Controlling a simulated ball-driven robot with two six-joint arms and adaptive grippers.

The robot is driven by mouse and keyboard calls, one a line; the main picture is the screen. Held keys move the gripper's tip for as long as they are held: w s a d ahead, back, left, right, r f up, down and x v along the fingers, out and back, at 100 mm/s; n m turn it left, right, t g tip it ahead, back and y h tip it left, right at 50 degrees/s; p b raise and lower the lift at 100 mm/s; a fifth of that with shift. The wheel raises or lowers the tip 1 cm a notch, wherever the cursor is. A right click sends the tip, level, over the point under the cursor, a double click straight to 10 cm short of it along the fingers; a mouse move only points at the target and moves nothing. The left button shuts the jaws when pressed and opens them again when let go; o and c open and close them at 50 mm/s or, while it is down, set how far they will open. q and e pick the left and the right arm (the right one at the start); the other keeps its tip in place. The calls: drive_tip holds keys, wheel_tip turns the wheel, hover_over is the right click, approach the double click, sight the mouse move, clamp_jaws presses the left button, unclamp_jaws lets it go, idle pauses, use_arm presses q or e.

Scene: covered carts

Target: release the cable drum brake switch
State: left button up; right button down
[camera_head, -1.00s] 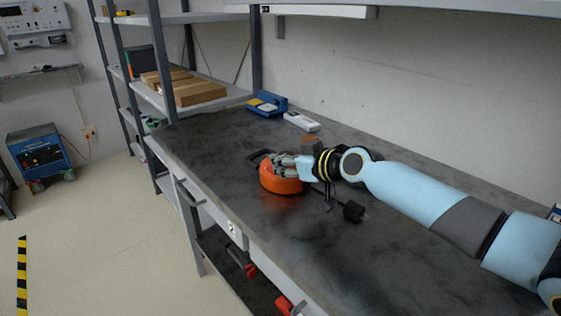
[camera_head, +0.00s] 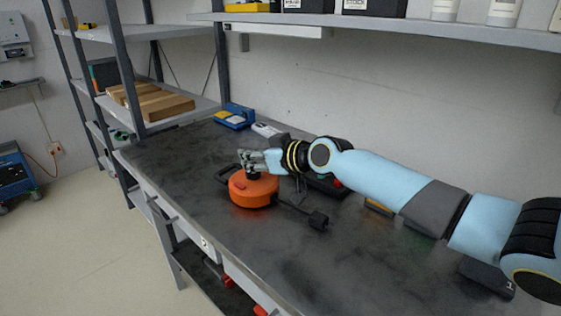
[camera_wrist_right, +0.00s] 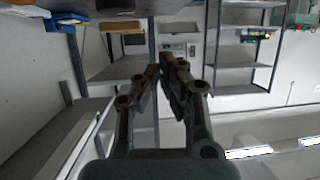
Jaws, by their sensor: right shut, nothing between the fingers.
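The orange cable drum (camera_head: 253,192) sits on the dark workbench in the head view, with a dark handle at its left and a black rod ending in a black block (camera_head: 318,220) at its right. My right gripper (camera_head: 244,161) is just above the drum's top, pointing left. Its fingers are shut with nothing between them; they also show in the right wrist view (camera_wrist_right: 166,68). I cannot tell whether they touch the drum. A small red part (camera_head: 240,184) shows on the drum's top; I cannot tell whether it is the brake switch. The left gripper is out of view.
A blue device (camera_head: 235,116) and a white device (camera_head: 266,129) lie behind the drum. A shelf rack with wooden blocks (camera_head: 165,106) stands at the left end. An overhead shelf (camera_head: 400,30) runs along the wall.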

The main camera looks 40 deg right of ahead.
use_arm(q)
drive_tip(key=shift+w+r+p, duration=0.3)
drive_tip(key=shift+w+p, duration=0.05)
drive_tip(key=shift+p, duration=0.05)
use_arm(e)
drive_tip(key=s+d, duration=0.1)
drive_tip(key=s, duration=0.8)
drive_tip(key=shift+d, duration=0.3)
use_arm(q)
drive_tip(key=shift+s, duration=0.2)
use_arm(e)
drive_tip(key=shift+r, duration=0.1)
